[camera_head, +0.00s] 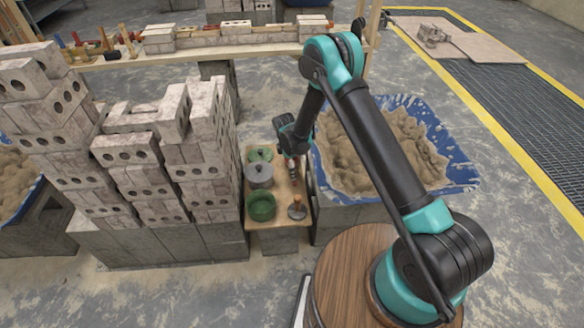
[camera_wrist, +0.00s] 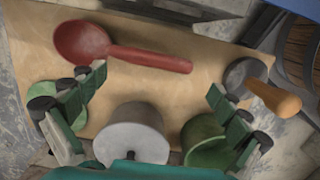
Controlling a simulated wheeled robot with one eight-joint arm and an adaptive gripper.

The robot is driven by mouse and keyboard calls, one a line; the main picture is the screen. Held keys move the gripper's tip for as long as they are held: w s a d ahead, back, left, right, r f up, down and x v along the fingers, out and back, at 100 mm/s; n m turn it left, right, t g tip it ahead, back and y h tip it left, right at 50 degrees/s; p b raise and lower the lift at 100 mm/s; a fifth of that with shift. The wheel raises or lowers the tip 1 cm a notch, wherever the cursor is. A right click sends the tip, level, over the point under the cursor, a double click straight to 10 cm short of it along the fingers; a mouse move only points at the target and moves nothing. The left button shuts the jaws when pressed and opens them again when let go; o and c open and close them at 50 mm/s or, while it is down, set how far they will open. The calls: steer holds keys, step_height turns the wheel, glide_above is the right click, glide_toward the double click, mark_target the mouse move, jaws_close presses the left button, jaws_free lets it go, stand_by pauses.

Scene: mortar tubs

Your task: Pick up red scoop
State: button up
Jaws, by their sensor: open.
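The red scoop (camera_wrist: 150,58) lies on a tan wooden board (camera_wrist: 215,55) in the wrist view. Its round bowl is at the left and its handle points right. My gripper (camera_wrist: 158,82) is open and empty, with its two green-padded fingers spread wide. In the picture the left fingertip overlaps the area just below the bowl, and the right one is right of the handle's end. I cannot tell the exact height above the board. In the head view my gripper (camera_head: 291,158) is over the right side of the small table, and the scoop is mostly hidden there.
A grey lidded pot (camera_wrist: 132,132), green pots (camera_wrist: 205,140) and a tool with a wooden handle (camera_wrist: 275,97) stand close by on the board. Stacked bricks (camera_head: 130,150) rise to the left. A blue tub of mortar (camera_head: 385,145) is at the right.

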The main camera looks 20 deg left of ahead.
steer(key=shift+w+d+f, duration=0.1)
steer(key=shift+d+f, duration=0.1)
steer(key=shift+f, duration=1.35)
steer(key=shift+w+d+f, duration=0.1)
steer(key=shift+d+f, duration=0.1)
steer(key=shift+f, duration=1.3)
steer(key=shift+c, duration=0.6)
steer(key=c, duration=1.5)
